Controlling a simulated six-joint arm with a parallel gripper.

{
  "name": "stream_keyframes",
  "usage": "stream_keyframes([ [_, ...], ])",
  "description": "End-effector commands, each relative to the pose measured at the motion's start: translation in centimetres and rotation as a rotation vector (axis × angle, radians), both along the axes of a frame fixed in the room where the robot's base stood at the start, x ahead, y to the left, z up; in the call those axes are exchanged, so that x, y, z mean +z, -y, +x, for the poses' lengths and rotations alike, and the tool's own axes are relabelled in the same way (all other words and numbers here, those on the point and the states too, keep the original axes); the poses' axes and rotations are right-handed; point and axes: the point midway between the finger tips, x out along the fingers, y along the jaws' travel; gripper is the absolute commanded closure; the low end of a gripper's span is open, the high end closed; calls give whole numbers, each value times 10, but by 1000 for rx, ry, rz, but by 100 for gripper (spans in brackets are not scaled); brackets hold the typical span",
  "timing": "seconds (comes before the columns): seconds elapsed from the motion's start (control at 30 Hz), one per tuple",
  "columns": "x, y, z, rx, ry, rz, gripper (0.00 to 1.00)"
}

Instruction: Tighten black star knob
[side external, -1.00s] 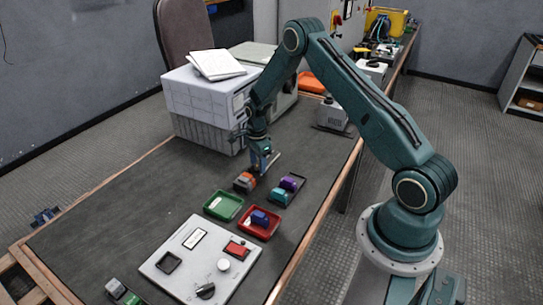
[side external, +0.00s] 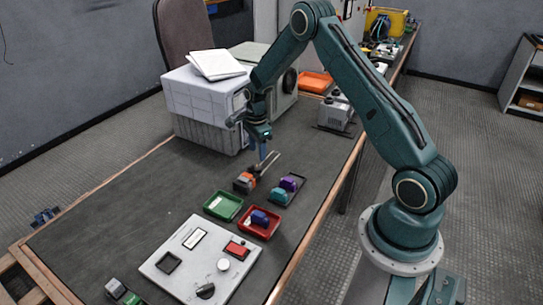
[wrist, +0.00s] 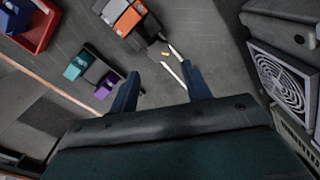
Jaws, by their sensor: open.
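A black knob (side external: 205,291) sits near the front edge of the light grey panel (side external: 180,275), at the front of the table in the side external view. Its star shape is too small to make out. My gripper (side external: 264,157) is far behind the panel, above the table beside an orange and grey block (side external: 244,182). In the wrist view its two blue fingers (wrist: 160,86) are spread with nothing held between them. The knob and panel are not visible in the wrist view.
The panel also carries a red block (side external: 237,249), a white round knob (side external: 223,265) and a dark square recess (side external: 168,263). A green tray (side external: 211,213) and red tray (side external: 275,232) lie behind it. A large white box (side external: 205,95) stands behind my gripper.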

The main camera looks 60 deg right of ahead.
Motion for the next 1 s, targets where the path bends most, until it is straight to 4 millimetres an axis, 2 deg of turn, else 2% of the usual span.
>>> stream_keyframes([
  [0.2,7,0,0,0,0,0,52],
  [0.63,8,0,0,25,0,0,54],
  [0.77,10,0,0,100,0,0,54],
  [1.0,17,0,2,371,1,-1,54],
])
